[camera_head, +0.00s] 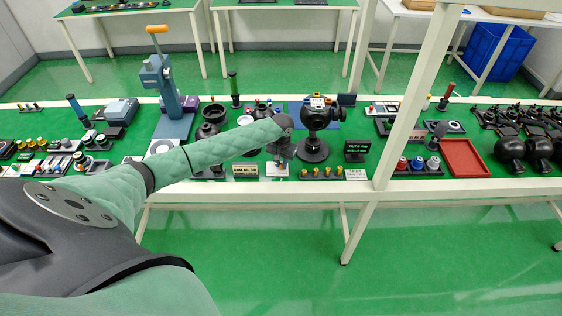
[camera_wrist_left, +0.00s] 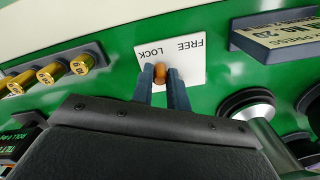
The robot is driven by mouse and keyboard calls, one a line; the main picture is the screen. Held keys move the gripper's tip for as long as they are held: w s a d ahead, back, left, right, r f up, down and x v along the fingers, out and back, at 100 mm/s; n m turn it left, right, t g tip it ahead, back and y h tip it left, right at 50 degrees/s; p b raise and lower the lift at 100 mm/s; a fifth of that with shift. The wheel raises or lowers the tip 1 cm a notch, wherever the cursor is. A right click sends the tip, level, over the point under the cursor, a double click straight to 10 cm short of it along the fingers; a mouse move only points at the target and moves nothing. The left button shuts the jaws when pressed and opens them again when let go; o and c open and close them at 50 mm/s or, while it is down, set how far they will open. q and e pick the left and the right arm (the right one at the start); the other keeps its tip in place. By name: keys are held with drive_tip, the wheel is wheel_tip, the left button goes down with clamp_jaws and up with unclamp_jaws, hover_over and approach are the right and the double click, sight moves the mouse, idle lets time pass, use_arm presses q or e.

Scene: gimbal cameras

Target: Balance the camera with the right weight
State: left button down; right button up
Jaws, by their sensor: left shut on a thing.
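In the head view a black camera on a gimbal (camera_head: 318,117) stands on a round dark base at the bench's middle. A row of brass weights (camera_head: 321,173) sits in a dark holder at the front edge; they also show at left in the left wrist view (camera_wrist_left: 50,74). A white plate marked FREE and LOCK (camera_wrist_left: 185,62) carries a small orange-brown knob (camera_wrist_left: 160,73). My left gripper (camera_wrist_left: 161,88) is shut on this knob, one finger on each side. In the head view my left gripper (camera_head: 279,158) is small and partly hidden by its wrist. My right gripper is out of view.
A black display with green TILT and ROLL text (camera_head: 357,150) stands right of the gimbal. A small label block (camera_head: 245,170) is left of the plate. A red tray (camera_head: 464,158) lies further right. Many other devices crowd the bench.

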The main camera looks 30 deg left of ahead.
use_arm(q)
drive_tip(key=shift+w+r, duration=0.1)
drive_tip(key=c, duration=1.4)
unclamp_jaws()
drive_tip(key=shift+o, duration=0.2)
